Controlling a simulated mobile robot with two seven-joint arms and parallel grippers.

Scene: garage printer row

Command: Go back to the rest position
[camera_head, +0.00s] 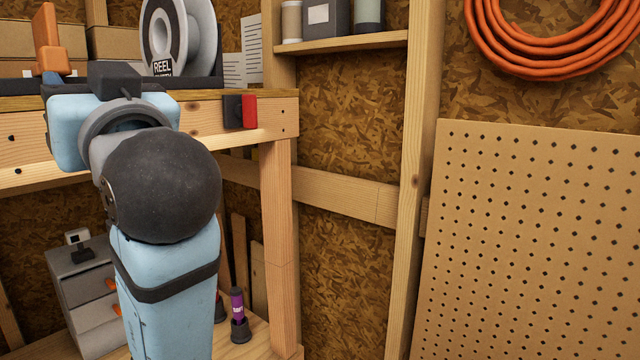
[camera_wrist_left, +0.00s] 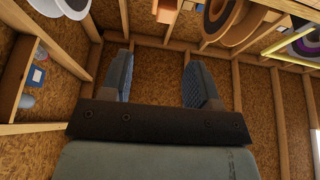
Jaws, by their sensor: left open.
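My left arm (camera_head: 165,270) rises from the bottom left of the head view, pale blue with a dark round joint. Its far end is in front of the wooden bench edge, and the gripper fingers there are hidden behind the arm. In the left wrist view, my left gripper (camera_wrist_left: 158,78) is open, its two blue-grey fingers wide apart. Nothing is between them; only the chipboard wall and wooden studs show beyond. My right gripper is in neither view.
The wooden bench (camera_head: 205,118) holds a reel (camera_head: 178,40) and an orange-topped object (camera_head: 47,40). A red-and-black item (camera_head: 248,112) is on its front edge. A drawer unit (camera_head: 85,290) and purple bottle (camera_head: 237,303) stand below. Pegboard (camera_head: 530,240) is at right.

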